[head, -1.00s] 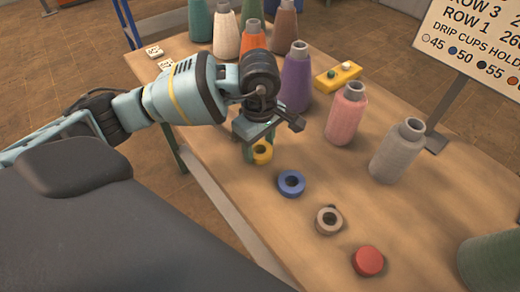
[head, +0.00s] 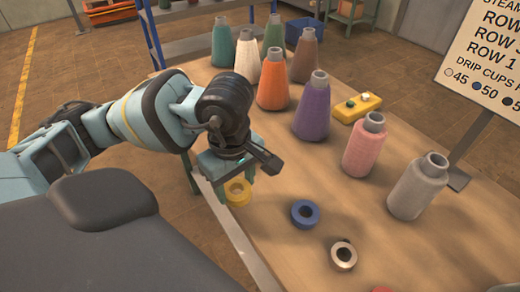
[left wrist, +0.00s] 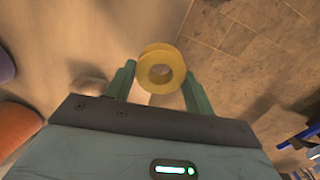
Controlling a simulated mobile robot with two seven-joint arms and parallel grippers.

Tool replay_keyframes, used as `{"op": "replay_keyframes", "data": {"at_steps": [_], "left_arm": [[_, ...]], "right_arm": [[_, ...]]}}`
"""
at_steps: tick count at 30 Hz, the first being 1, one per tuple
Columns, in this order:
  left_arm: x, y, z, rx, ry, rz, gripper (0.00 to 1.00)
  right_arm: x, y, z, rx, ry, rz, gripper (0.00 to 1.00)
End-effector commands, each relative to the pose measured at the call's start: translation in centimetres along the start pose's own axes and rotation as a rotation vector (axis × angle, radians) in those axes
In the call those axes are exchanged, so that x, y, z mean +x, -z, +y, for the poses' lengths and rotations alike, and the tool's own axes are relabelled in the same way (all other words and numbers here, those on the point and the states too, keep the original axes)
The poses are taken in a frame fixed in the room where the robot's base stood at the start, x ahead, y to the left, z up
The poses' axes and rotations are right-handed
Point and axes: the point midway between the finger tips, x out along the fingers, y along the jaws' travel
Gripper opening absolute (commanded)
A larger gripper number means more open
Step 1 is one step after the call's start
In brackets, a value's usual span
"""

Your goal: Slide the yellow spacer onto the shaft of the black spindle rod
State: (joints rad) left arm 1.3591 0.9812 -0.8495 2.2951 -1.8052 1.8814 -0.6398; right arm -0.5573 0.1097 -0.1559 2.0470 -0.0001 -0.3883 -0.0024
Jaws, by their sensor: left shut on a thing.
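The yellow spacer (head: 238,201) is a thick ring held by my left gripper (head: 234,183) near the left edge of the table in the head view. In the left wrist view the spacer (left wrist: 161,53) sits between the two green fingertips of my left gripper (left wrist: 160,85), its hole facing the camera. The gripper is shut on it. The spacer appears raised off the table, but its exact height is hard to tell. No black spindle rod shows in either view. My right gripper is not in view.
On the wooden table (head: 285,255) lie a blue ring (head: 305,224) and a beige ring (head: 343,266). Several thread cones stand behind, including purple (head: 312,108), pink (head: 363,150) and grey (head: 414,190). A yellow button box (head: 358,108) and a sign (head: 490,45) stand farther right.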

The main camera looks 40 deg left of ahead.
Motion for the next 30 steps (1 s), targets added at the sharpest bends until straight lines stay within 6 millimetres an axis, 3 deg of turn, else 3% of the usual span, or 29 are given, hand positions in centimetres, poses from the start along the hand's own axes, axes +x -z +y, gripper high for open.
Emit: {"op": "replay_keyframes", "data": {"at_steps": [6,16,23,30], "left_arm": [[-0.2,0.2,-3.8,0.000,0.001,0.002,0.31],[-0.5,0.2,-5.6,-0.001,0.000,0.000,0.31],[-0.5,0.0,-4.9,0.057,-0.002,-0.006,0.31],[-0.5,-0.8,-1.1,0.400,-0.006,-0.027,0.31]], "right_arm": [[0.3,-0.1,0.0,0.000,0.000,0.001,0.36],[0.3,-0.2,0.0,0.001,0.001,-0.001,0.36],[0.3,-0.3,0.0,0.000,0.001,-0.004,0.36],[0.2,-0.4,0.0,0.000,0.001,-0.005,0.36]]}}
